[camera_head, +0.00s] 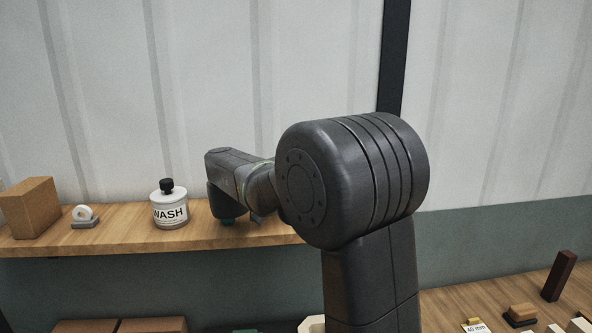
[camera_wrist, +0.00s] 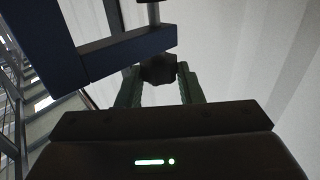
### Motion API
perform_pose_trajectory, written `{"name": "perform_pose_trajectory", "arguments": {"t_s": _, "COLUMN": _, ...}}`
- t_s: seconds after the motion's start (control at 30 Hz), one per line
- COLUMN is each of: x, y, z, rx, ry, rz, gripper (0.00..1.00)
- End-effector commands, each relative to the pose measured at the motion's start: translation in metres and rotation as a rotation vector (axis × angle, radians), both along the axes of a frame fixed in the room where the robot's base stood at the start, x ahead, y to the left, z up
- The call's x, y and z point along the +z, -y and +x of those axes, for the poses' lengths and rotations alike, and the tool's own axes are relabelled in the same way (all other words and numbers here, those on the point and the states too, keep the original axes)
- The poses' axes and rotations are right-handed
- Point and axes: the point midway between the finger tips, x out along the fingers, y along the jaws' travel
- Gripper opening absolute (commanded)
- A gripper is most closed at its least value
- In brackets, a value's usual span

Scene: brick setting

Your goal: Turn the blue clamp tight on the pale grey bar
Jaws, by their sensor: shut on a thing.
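The blue clamp (camera_wrist: 52,42) fills the upper left of the wrist view, with a blue arm (camera_wrist: 128,53) reaching right. A dark knob (camera_wrist: 158,68) sits just below that arm, and a thin grey rod shows above it. My gripper (camera_wrist: 160,80) has its two green fingers on either side of the knob and is shut on it. In the head view my arm hides the clamp, and only a bit of a green finger shows above the shelf. I cannot clearly pick out the pale grey bar.
The wooden shelf (camera_head: 110,242) holds a brown block (camera_head: 30,207), a small white roll on a grey base (camera_head: 84,216) and a WASH bottle (camera_head: 169,208) left of my arm. A lower wooden surface (camera_head: 445,300) at right carries a dark upright block (camera_head: 559,276) and small pieces.

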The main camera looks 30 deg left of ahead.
Motion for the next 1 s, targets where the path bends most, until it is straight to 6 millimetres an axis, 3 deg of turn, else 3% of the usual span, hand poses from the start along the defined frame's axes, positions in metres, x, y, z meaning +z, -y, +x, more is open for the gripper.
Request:
{"name": "perform_pose_trajectory", "arguments": {"t_s": 0.3, "x": 0.002, "y": 0.000, "z": 0.000, "rx": 0.000, "ry": 0.002, "rz": 0.002, "gripper": 0.11}}
{"name": "perform_pose_trajectory", "arguments": {"t_s": 0.33, "x": 0.002, "y": 0.000, "z": 0.000, "rx": 0.000, "ry": 0.002, "rz": 0.002, "gripper": 0.35}}
{"name": "perform_pose_trajectory", "arguments": {"t_s": 0.43, "x": 0.001, "y": 0.000, "z": 0.000, "rx": 0.000, "ry": 0.002, "rz": 0.001, "gripper": 0.55}}
{"name": "perform_pose_trajectory", "arguments": {"t_s": 0.77, "x": 0.003, "y": 0.000, "z": 0.000, "rx": 0.000, "ry": 0.001, "rz": 0.001, "gripper": 0.55}}
{"name": "perform_pose_trajectory", "arguments": {"t_s": 1.0, "x": 0.038, "y": 0.000, "z": 0.000, "rx": 0.000, "ry": 0.003, "rz": 0.007, "gripper": 0.55}}
